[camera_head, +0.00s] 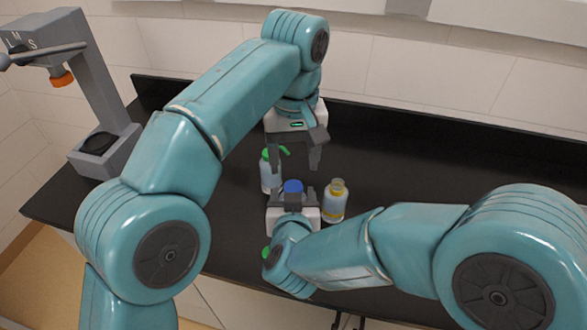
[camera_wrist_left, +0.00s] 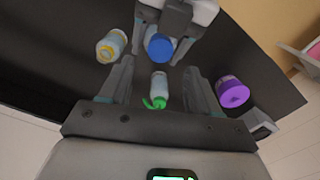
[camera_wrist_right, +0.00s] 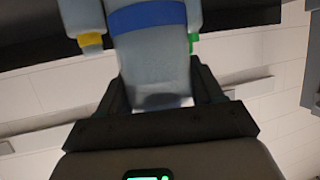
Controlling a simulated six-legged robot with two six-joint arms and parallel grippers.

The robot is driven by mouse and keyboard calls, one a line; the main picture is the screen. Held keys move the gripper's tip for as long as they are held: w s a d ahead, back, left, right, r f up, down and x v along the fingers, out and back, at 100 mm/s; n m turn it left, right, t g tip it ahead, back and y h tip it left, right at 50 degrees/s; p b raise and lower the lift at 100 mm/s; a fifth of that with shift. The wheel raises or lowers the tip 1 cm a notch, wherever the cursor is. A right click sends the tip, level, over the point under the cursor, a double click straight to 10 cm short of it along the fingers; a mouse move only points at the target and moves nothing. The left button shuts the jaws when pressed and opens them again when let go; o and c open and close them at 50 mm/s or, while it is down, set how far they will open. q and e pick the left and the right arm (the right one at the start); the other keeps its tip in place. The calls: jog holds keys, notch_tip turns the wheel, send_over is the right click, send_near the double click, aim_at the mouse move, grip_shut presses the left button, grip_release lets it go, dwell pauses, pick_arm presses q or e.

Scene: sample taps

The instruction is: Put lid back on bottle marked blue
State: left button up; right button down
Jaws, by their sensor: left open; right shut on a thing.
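My right gripper (camera_head: 292,197) is shut on a pale bottle with a blue band (camera_wrist_right: 147,17), seen close up in the right wrist view. A round blue top, apparently the blue lid (camera_head: 293,186), shows between its fingers; it also shows in the left wrist view (camera_wrist_left: 160,47). The bottle's body is mostly hidden in the head view, and I cannot tell whether the lid is seated on it. My left gripper (camera_head: 295,160) is open and empty, pointing down above and behind the right one, over the green-topped bottle (camera_head: 269,178).
A yellow-marked bottle (camera_head: 335,203) with no lid stands just right of my right gripper. A purple-lidded container (camera_wrist_left: 232,92) shows in the left wrist view. A grey stand (camera_head: 105,95) is at the back left. The dark counter (camera_head: 430,165) is clear to the right.

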aim_at(293, 186)
pick_arm(q)
notch_tip(293, 186, down, 6)
jog(key=shift+s+f, duration=0.1)
jog(key=shift+f, duration=0.05)
jog(key=shift+a, duration=0.1)
jog(key=c, duration=1.1)
jog(key=m, duration=0.6)
jog(key=shift+m, duration=0.4)
jog(key=shift+c, duration=0.2)
jog(key=o, duration=1.2)
